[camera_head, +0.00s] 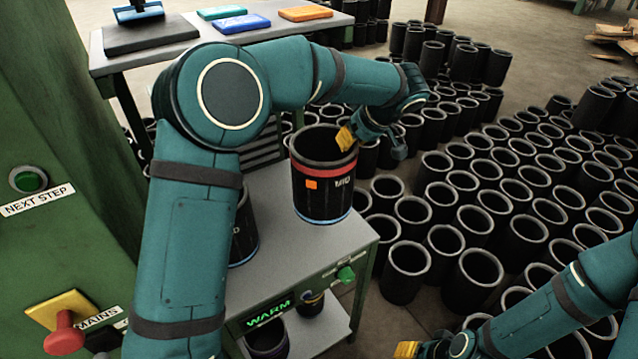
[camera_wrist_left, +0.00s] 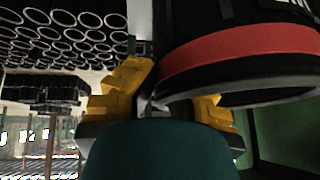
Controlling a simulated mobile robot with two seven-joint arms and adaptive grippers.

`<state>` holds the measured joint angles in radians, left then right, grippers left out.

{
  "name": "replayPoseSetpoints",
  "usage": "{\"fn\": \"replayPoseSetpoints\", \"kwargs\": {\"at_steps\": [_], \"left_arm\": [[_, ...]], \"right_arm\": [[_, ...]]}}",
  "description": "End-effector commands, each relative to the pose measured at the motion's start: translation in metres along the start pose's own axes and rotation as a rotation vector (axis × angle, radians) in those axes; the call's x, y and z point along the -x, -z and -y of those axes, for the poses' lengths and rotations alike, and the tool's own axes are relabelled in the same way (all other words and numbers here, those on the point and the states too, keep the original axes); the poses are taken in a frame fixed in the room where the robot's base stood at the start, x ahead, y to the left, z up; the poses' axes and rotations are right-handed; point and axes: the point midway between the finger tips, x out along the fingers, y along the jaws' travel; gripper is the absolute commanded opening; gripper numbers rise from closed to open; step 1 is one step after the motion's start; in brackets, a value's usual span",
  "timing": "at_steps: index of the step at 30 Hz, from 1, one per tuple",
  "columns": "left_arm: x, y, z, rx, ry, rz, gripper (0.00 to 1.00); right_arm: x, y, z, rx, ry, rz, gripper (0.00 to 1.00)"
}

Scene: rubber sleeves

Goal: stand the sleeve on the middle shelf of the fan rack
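A black sleeve (camera_head: 322,190) with a red band, an orange square and the letters MID stands upright on a grey bench top (camera_head: 290,262). In the left wrist view the sleeve (camera_wrist_left: 240,50) fills the upper right. My left gripper (camera_head: 372,142) is at the sleeve's right rim, one yellow fingertip over the rim. In the wrist view its fingers (camera_wrist_left: 165,100) are spread apart, one outside the sleeve and one partly hidden by it. My right gripper (camera_head: 408,349) shows only partly at the bottom edge. I cannot identify the fan rack's middle shelf.
Another black sleeve (camera_head: 244,230) is partly hidden behind my left arm. The bench has a WARM display (camera_head: 267,313) and a green knob (camera_head: 346,274). Many black sleeves (camera_head: 470,220) crowd the floor at right. A table (camera_head: 180,55) with colored trays stands behind.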

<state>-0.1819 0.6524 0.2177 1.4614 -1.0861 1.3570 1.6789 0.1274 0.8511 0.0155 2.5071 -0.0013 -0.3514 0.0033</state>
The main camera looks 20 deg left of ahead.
Motion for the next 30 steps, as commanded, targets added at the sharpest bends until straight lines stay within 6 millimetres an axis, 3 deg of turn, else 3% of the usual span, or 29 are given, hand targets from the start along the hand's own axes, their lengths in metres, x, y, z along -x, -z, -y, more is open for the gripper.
{"fn": "replayPoseSetpoints", "kwargs": {"at_steps": [6, 14, 22, 30], "left_arm": [[-0.027, -0.017, -0.003, -0.002, 0.003, 0.000, 0.00], [-0.044, -0.028, -0.006, 0.000, 0.000, -0.001, 0.00], [-0.075, -0.048, -0.010, -0.001, 0.000, 0.000, 0.00], [-0.078, -0.050, -0.011, 0.001, -0.001, -0.002, 0.00]], "right_arm": [[-0.006, 0.001, -0.003, 0.000, 0.000, -0.003, 0.47], [-0.009, 0.001, -0.004, 0.001, 0.000, -0.005, 0.47], [-0.016, 0.002, -0.006, 0.001, 0.000, -0.008, 0.47], [-0.016, 0.002, -0.006, 0.001, 0.000, -0.009, 0.47]]}}
